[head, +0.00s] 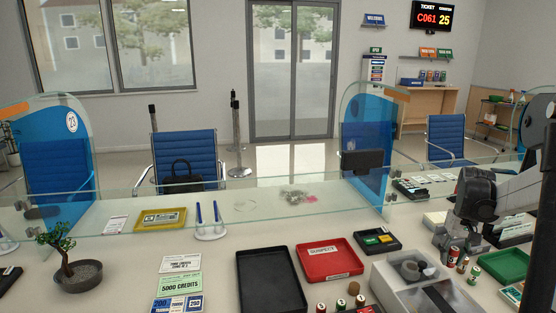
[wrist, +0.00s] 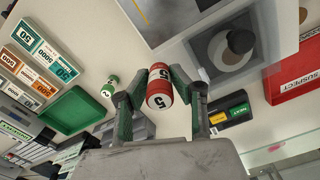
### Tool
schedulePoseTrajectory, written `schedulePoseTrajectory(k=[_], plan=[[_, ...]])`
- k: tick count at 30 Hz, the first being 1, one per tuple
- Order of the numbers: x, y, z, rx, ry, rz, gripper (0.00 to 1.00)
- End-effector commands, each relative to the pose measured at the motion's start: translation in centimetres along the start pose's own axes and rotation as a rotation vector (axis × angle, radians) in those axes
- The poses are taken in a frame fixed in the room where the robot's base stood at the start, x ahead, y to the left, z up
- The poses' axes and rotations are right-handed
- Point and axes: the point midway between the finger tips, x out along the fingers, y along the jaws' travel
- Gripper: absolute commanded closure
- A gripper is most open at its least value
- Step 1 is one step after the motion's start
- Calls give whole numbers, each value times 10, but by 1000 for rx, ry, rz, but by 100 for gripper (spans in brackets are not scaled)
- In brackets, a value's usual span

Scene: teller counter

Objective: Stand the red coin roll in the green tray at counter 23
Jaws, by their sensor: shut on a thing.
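The red coin roll (wrist: 160,97), with a white band marked 5, is between the two fingers of my gripper (wrist: 158,82) in the wrist view. My gripper is shut on it. In the head view the red roll (head: 453,257) shows just below my gripper (head: 452,244) at the right of the counter; I cannot tell whether it touches the surface. The green tray (head: 503,264) is to the right of the gripper and looks empty. In the wrist view the green tray (wrist: 75,110) lies left of the roll. The counter 23 sign (head: 71,121) is on the far-left divider.
A green coin roll (wrist: 110,85) stands between the held roll and green tray. A grey box (head: 420,285), a red SUSPECT tray (head: 330,262) and a black tray (head: 271,280) lie to the left. Glass panels (head: 366,150) rise behind.

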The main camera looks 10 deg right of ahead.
Motion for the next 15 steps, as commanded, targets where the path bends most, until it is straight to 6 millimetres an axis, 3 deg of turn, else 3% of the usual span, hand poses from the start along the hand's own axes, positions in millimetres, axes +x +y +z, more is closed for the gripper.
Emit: schedulePoseTrajectory(k=[3, 7, 10, 15], plan=[[-26, -48, 4, 31, 0, 0, 100], [-41, -92, 11, 68, 0, 0, 100], [-35, -121, 12, 57, 0, 0, 100], [-8, -171, 8, -30, 0, 0, 100]])
